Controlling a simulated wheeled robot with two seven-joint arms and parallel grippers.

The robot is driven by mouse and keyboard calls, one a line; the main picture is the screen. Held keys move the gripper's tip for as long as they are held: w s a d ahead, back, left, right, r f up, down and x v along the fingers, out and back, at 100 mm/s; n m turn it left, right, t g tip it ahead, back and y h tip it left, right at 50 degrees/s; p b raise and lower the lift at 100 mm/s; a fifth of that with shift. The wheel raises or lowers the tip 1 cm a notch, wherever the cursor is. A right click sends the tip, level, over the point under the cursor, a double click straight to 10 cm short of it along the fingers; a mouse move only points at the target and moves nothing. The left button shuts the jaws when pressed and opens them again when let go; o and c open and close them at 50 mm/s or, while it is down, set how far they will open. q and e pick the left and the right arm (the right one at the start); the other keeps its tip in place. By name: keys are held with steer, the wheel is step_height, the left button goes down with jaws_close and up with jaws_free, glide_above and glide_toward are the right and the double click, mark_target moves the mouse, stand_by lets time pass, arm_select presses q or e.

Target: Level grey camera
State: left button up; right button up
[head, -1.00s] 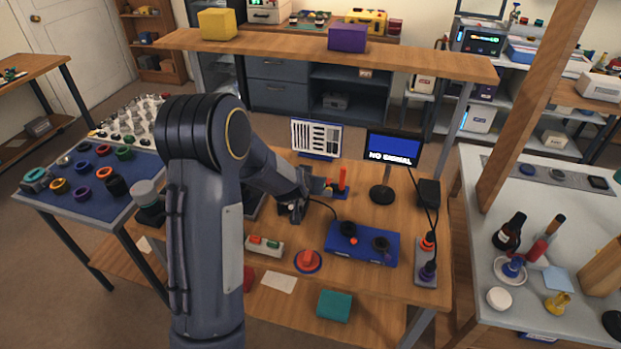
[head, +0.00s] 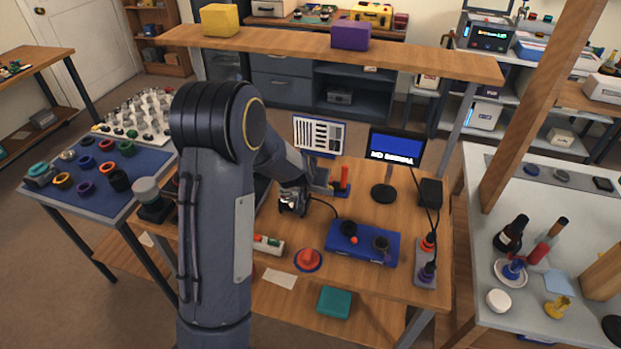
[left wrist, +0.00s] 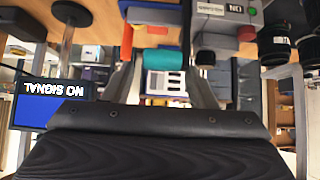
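A small dark grey device that looks like the camera (head: 292,203) stands on the wooden bench, with a black cable running from its right side. Its tilt cannot be told at this size. My left arm reaches over the bench, and its wrist end is just behind and beside the device, partly overlapping it. In the left wrist view the fingers of my left gripper (left wrist: 160,75) are apart with nothing clearly held between them. Grey and black parts show at the top right there, but I cannot tell which is the camera. My right gripper is not in view.
A "NO SIGNAL" monitor (head: 395,150) and a striped test chart (head: 318,135) stand behind. A red-handled item (head: 344,180) is close to my wrist. A blue box (head: 362,243), a red button (head: 308,258) and a switch box (head: 268,244) lie in front.

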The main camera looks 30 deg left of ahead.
arm_select(q)
steer(key=shift+o, duration=0.6)
steer(key=shift+w+d+f, duration=0.1)
steer(key=shift+w+d, duration=0.1)
steer(key=shift+w, duration=0.1)
steer(key=shift+s, duration=0.1)
steer(key=shift+s+a, duration=0.15)
steer(key=p+v, duration=0.1)
steer(key=v, duration=0.6)
steer(key=shift+s+r, duration=0.3)
